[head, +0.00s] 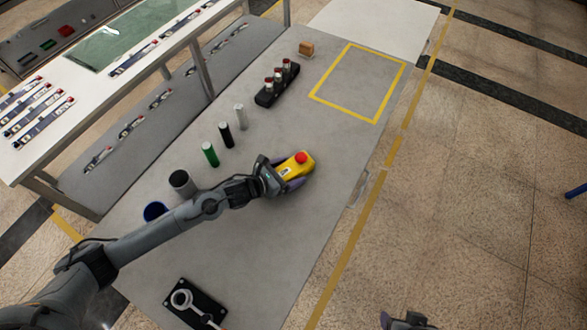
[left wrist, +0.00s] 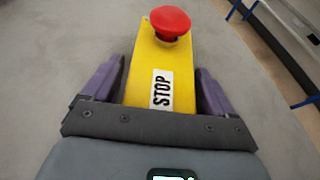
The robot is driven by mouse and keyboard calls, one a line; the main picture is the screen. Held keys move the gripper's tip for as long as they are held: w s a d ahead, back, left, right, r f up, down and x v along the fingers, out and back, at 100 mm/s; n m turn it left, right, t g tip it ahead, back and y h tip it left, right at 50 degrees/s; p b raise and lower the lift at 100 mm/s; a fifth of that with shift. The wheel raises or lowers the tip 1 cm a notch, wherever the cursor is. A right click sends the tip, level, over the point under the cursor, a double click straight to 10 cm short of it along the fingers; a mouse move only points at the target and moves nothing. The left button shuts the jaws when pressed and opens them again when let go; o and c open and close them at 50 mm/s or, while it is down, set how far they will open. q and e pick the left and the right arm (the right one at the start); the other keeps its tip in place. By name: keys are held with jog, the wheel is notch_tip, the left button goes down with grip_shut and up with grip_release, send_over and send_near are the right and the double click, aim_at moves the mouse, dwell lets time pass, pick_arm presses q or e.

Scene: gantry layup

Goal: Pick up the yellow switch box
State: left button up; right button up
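The yellow switch box (head: 294,165) has a red mushroom button on top and lies near the right side of the grey table. My left gripper (head: 291,174) is at it, with a finger along each side. In the left wrist view the box (left wrist: 150,85) stands between the purple fingers of the left gripper (left wrist: 162,85), its STOP label facing me. The fingers are very close to its sides; I cannot tell whether they press on it. Only part of my right gripper (head: 405,321) shows at the bottom edge, and its fingers are not clear.
On the grey table (head: 330,200) stand a green cylinder (head: 210,154), a black one (head: 226,135), a pale one (head: 240,117), a grey cup (head: 182,183) and a black rack (head: 277,84). A black fixture (head: 195,305) lies at the near end. The yellow-taped rectangle (head: 320,98) is empty.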

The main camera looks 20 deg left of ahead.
pick_arm(q)
jog(key=c, duration=1)
jog(key=shift+c, duration=0.4)
jog(key=shift+r, duration=0.15)
